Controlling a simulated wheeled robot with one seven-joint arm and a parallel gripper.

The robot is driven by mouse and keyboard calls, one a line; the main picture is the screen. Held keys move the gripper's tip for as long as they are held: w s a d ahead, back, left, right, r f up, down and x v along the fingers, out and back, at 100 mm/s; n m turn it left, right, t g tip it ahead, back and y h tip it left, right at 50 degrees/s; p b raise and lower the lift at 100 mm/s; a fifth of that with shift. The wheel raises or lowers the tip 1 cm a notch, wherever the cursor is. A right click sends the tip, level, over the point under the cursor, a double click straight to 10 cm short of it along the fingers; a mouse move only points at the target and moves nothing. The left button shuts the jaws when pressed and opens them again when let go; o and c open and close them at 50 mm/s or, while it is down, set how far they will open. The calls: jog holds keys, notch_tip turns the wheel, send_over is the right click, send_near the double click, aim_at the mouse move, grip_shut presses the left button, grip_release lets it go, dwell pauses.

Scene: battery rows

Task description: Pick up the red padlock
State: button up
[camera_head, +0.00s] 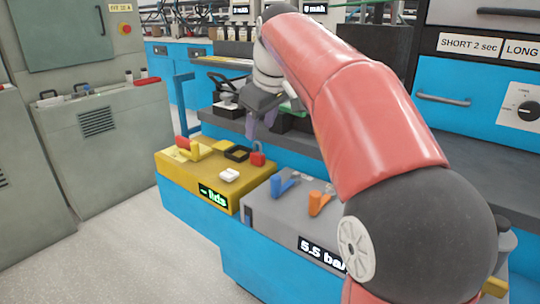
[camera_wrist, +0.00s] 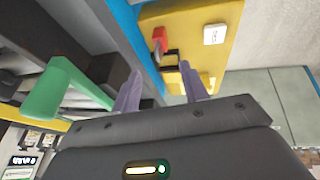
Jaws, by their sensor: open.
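The red padlock (camera_head: 258,159) sits at the back right corner of the top of the yellow box (camera_head: 205,190). A small grey shackle shows above its red body. In the wrist view a red piece that looks like the padlock (camera_wrist: 159,38) lies beyond my fingertips, near the box's edge. My gripper (camera_head: 261,122) is open and empty, with its purple fingers pointing down above and behind the padlock. The wrist view shows my two fingers (camera_wrist: 160,84) apart with nothing held between them.
A grey box (camera_head: 265,212) with blue (camera_head: 282,186) and orange (camera_head: 320,201) handles stands to the right. A green handle (camera_wrist: 48,92) is near my gripper.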

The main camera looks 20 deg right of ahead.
aim_at(256, 154)
jog(key=b+x, duration=0.1)
jog(key=x, duration=0.6)
jog(key=shift+s+a+f, duration=0.1)
grip_shut()
